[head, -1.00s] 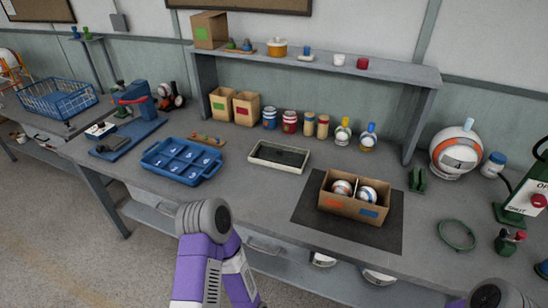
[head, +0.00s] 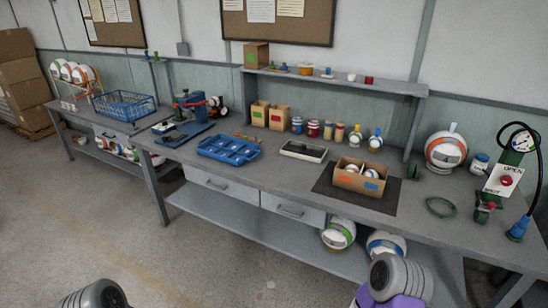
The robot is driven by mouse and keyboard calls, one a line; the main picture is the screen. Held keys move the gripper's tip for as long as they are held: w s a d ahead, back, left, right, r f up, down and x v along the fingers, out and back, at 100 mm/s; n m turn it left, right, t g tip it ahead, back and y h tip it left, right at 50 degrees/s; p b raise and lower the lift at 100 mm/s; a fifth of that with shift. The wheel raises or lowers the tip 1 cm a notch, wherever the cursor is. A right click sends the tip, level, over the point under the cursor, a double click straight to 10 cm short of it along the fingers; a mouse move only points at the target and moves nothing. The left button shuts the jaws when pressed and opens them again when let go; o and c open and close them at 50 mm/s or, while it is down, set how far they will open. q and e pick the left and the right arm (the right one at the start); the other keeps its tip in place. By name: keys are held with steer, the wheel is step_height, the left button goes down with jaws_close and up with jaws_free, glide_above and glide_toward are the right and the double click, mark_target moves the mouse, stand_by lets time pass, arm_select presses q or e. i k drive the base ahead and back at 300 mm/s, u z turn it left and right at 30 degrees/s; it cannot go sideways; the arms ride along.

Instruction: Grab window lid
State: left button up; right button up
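A shallow rectangular piece with a pale frame and a dark middle panel (head: 303,150) lies flat on the workbench, between the blue tray and the cardboard box; it looks like the window lid. An open cardboard box (head: 372,186) with white balls in it stands on a dark mat to its right. Neither of my grippers is in view. Only rounded grey and purple parts of my arms show at the bottom edge, well short of the bench.
A blue compartment tray (head: 229,151) lies left of the framed piece. Jars, bottles and cardboard cartons (head: 269,116) line the back under a raised shelf (head: 340,84). A press-like blue device (head: 188,112) stands left. Floor in front is clear.

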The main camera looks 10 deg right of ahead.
mark_target(307, 152)
steer(key=u, duration=0.65)
steer(key=i, duration=1.95)
steer(key=z, duration=0.85)
